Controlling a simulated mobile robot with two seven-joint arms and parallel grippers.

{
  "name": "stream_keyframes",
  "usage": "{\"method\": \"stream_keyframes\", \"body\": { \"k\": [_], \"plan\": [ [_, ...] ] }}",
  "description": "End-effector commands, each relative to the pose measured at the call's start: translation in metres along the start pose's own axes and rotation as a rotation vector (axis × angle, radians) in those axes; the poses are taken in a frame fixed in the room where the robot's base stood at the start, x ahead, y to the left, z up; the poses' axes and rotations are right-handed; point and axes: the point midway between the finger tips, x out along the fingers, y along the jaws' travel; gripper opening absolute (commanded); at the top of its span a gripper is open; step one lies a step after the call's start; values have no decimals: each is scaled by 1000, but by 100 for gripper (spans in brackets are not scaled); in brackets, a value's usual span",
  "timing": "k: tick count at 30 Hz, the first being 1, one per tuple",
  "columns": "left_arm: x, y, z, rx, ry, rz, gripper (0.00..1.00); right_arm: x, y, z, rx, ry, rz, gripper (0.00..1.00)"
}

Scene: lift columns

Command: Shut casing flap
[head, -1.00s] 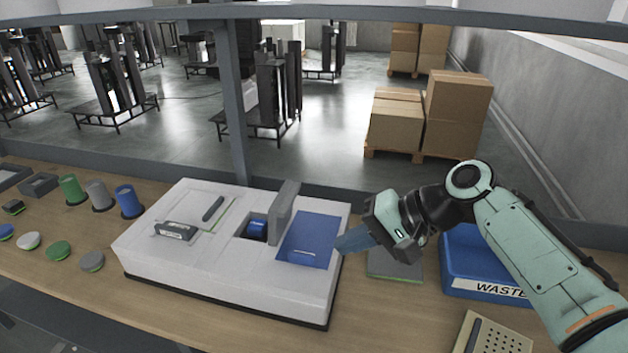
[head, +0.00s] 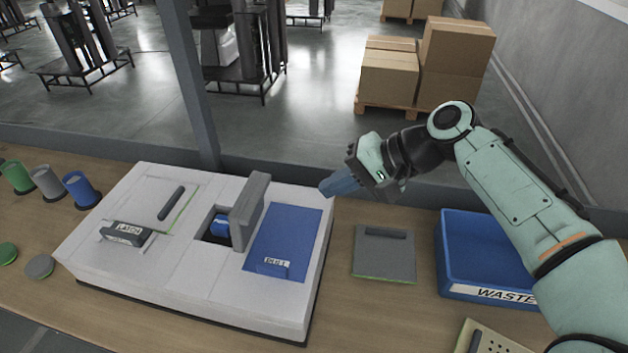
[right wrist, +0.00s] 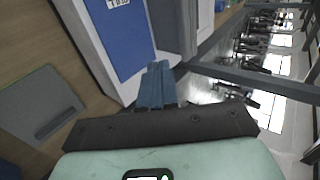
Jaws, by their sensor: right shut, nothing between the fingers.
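The white casing (head: 185,265) sits on the wooden bench. Its grey flap (head: 250,212) stands upright, open, at the right edge of a square opening with a blue part (head: 220,225) inside. A blue panel (head: 290,235) lies on the casing to the right of the flap. My right gripper (head: 328,188) is shut and empty, above the casing's back right corner and apart from the flap. In the right wrist view its blue fingers (right wrist: 157,75) point toward the casing's edge, with the blue panel (right wrist: 122,40) beyond. My left gripper is not in view.
A grey plate (head: 385,262) lies right of the casing. A blue waste bin (head: 480,245) stands further right, beneath my right arm. A latch-labelled block (head: 127,235) sits on the casing's left part. Coloured cups (head: 80,188) stand at the left.

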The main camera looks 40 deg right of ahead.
Motion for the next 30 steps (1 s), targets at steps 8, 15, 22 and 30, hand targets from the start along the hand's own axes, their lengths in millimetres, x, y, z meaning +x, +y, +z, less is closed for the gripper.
{"method": "stream_keyframes", "body": {
  "k": [8,15,22,30],
  "plan": [
    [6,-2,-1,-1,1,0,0,59,2,1,2,-4,2,0],
    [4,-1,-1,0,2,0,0,98,-12,0,-1,-3,1,0],
    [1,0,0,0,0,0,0,113,-27,0,0,-1,0,0],
    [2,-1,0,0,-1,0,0,115,-28,0,1,0,1,0]
  ]
}}
